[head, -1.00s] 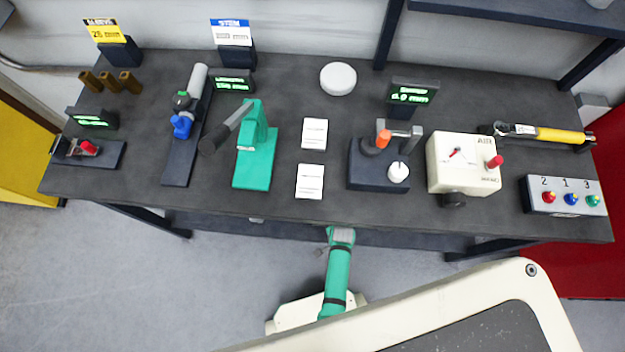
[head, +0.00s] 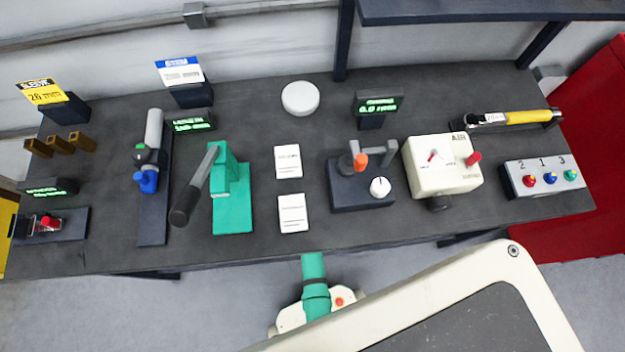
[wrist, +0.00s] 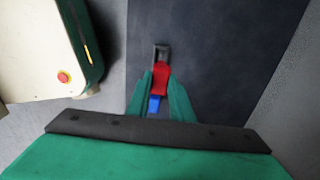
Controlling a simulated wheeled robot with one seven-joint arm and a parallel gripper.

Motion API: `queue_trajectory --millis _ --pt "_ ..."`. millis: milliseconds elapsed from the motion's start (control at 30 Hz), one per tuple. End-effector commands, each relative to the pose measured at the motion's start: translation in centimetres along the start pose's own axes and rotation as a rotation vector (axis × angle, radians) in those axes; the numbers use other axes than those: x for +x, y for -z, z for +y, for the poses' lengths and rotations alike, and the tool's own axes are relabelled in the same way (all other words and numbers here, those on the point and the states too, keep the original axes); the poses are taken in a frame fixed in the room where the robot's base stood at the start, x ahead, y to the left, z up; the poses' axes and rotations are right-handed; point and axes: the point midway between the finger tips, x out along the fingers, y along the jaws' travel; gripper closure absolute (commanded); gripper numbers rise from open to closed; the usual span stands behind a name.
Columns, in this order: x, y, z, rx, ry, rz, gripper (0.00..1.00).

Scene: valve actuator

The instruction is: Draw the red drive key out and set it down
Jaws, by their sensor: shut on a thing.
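In the wrist view my gripper (wrist: 161,76), with teal fingers, is closed on a red piece (wrist: 161,72), which I take to be the red drive key. A dark grey end (wrist: 161,52) shows beyond the red part, and a blue part (wrist: 155,104) shows between the fingers on the near side. Behind them is a broad dark panel (wrist: 220,45); I cannot tell whether the key touches it. In the head view neither my gripper nor the held key can be made out.
The bench holds a blue-handled valve (head: 148,180), green lever press (head: 232,200), white cards (head: 292,212), dark block with orange knob (head: 361,161), cream air box (head: 443,165), yellow-handled tool (head: 528,117) and button box (head: 545,178). Bare bench (head: 110,120) shows between them.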

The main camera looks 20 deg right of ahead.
Motion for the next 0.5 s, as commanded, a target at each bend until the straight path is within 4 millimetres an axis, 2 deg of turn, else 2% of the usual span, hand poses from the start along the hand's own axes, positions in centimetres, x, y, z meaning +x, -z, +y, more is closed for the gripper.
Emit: queue_trajectory --millis 167,500 --pt "-0.1 -0.7 0.1 -0.016 0.000 0.000 1.00" --pt "2.3 0.0 0.1 0.001 -0.002 0.000 1.00"
